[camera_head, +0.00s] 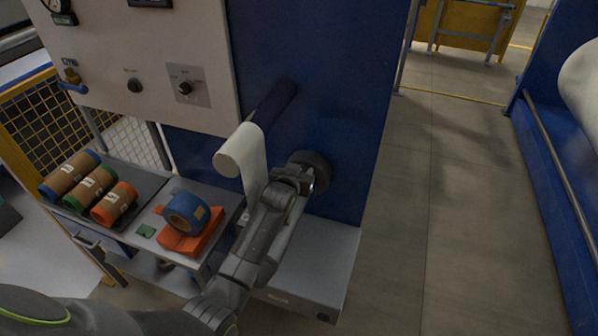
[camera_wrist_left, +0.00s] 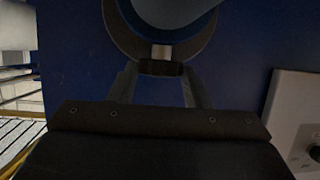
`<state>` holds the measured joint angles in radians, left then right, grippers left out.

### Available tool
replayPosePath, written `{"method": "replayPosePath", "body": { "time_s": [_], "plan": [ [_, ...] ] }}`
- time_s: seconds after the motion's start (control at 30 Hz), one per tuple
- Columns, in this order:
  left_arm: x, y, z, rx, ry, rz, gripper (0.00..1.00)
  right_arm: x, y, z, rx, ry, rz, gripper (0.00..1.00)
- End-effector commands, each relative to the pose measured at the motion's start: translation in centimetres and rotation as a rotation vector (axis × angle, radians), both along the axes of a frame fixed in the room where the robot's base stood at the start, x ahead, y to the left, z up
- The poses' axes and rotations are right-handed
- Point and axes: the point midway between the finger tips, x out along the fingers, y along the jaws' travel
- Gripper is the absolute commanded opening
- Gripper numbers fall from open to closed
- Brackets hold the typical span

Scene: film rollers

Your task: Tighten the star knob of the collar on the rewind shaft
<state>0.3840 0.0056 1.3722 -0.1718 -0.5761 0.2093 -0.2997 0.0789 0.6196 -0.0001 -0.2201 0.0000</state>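The rewind shaft with its collar shows as a dark round part (camera_head: 318,165) on the blue machine face, partly hidden by my left gripper. In the left wrist view the round collar (camera_wrist_left: 122,32) is at the top, cut off by the frame. A short light stem (camera_wrist_left: 162,51) runs from it to the dark star knob (camera_wrist_left: 160,68). My left gripper (camera_head: 300,177) is at the collar. In the left wrist view its two fingers (camera_wrist_left: 159,72) stand on either side of the knob and appear to be closed on it. My right gripper is not in view.
A white film roll (camera_head: 240,153) hangs left of my left gripper. A side table holds several brown rolls with coloured ends (camera_head: 90,187) and a blue tape roll (camera_head: 186,212) on an orange block (camera_head: 192,238). A grey box (camera_head: 310,262) lies below. The right floor (camera_head: 450,200) is clear.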

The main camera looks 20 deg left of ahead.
Motion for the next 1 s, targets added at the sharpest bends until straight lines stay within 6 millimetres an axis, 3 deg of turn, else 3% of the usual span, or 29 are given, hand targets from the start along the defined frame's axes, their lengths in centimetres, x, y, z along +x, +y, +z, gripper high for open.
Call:
{"method": "replayPosePath", "body": {
  "time_s": [0.03, 0.2, 0.67, 1.0],
  "plan": [
    [0.0, 0.0, 0.0, 0.0, 0.0, 0.0, 0.37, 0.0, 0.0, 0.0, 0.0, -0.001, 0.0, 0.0],
    [0.0, 0.0, 0.0, 0.0, 0.0, 0.0, 0.18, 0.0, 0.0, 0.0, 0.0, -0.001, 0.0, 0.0],
    [0.0, 0.3, -0.2, 0.001, 0.0, -0.085, 0.18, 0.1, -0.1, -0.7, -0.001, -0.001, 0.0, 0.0],
    [0.1, 0.7, -0.6, 0.003, 0.0, -0.279, 0.18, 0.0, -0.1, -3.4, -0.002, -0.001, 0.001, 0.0]
  ]
}}
